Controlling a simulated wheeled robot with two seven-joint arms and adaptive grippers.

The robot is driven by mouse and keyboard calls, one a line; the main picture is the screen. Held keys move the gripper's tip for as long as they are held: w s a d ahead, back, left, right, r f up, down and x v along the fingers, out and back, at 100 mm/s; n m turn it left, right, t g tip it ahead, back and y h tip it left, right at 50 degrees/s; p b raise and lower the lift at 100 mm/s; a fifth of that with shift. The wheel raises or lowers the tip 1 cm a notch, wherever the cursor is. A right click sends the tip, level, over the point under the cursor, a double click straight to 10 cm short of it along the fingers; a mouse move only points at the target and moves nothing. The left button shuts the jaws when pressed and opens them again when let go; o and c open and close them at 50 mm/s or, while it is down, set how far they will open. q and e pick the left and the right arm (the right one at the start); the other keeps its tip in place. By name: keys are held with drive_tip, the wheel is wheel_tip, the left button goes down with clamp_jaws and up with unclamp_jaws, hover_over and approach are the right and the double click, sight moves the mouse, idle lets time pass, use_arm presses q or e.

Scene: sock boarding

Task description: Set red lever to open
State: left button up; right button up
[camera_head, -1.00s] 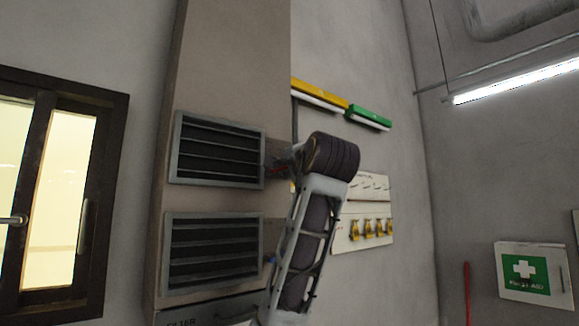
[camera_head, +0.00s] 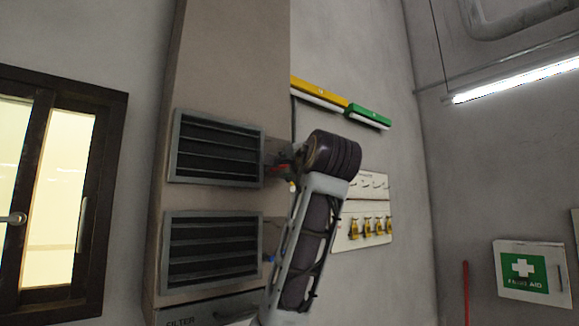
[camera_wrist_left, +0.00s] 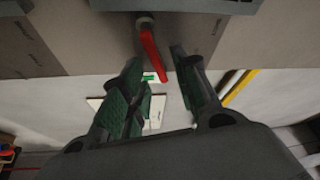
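The red lever (camera_wrist_left: 152,52) hangs from a round pivot on the side of the beige cabinet in the left wrist view, its free end pointing down and slightly right. My left gripper (camera_wrist_left: 157,57) is open, with one finger on each side of the lever; a gap shows on both sides, and I cannot tell whether they touch. My right gripper is not in view.
The beige cabinet (camera_head: 228,60) has two dark louvred vents (camera_head: 216,148) on its front and a filter panel (camera_head: 212,312) below. A white board (camera_head: 349,243) with yellow tags hangs on the wall behind my arm. A first aid box (camera_head: 532,273) hangs at right.

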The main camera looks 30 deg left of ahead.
use_arm(q)
drive_tip(key=v, duration=1.1)
drive_tip(key=shift+d, duration=0.2)
drive_tip(key=shift+s+f, duration=0.1)
